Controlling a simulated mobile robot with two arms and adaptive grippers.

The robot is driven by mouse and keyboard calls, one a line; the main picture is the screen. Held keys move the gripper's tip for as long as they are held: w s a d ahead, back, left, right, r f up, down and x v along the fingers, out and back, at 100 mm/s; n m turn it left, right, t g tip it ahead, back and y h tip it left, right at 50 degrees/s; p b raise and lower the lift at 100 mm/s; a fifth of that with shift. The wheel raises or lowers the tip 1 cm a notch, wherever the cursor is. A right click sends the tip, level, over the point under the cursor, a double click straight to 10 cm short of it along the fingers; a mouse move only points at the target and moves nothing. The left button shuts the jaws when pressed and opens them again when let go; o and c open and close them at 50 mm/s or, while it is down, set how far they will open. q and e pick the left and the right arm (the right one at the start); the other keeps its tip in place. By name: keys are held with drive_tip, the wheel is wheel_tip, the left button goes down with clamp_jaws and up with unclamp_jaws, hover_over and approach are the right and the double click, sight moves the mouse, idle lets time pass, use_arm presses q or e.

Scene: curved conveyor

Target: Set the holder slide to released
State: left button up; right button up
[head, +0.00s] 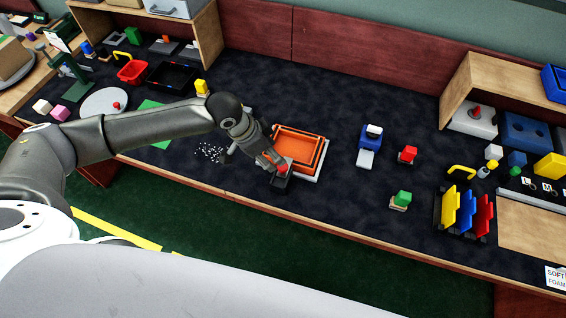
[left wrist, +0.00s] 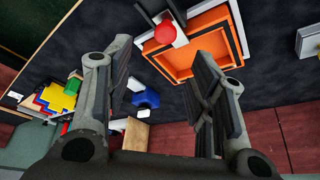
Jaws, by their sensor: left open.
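A red knob (left wrist: 165,33) on a small grey piece stands at the edge of an orange tray (left wrist: 223,18); I take it for the holder slide. In the head view the orange tray (head: 300,143) sits on a white base, and the red knob (head: 284,168) shows at its front left, partly covered by my gripper. My left gripper (head: 272,160) is over that corner. In the left wrist view its fingers (left wrist: 163,55) are spread, with the knob in the gap just beyond the tips. No contact shows. My right gripper is not in view.
White bits (head: 210,152) lie left of the tray. Yellow, blue and red panels (head: 466,212) stand farther right. The dark mat between is clear.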

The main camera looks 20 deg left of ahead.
sight(285, 165)
use_arm(q)
drive_tip(key=x, duration=0.3)
drive_tip(key=p+x, duration=0.1)
drive_tip(key=x, duration=0.6)
drive_tip(key=shift+w+a+f+p, duration=0.15)
drive_tip(key=shift+w+a+p, duration=0.05)
drive_tip(key=shift+a+p, duration=0.1)
clamp_jaws()
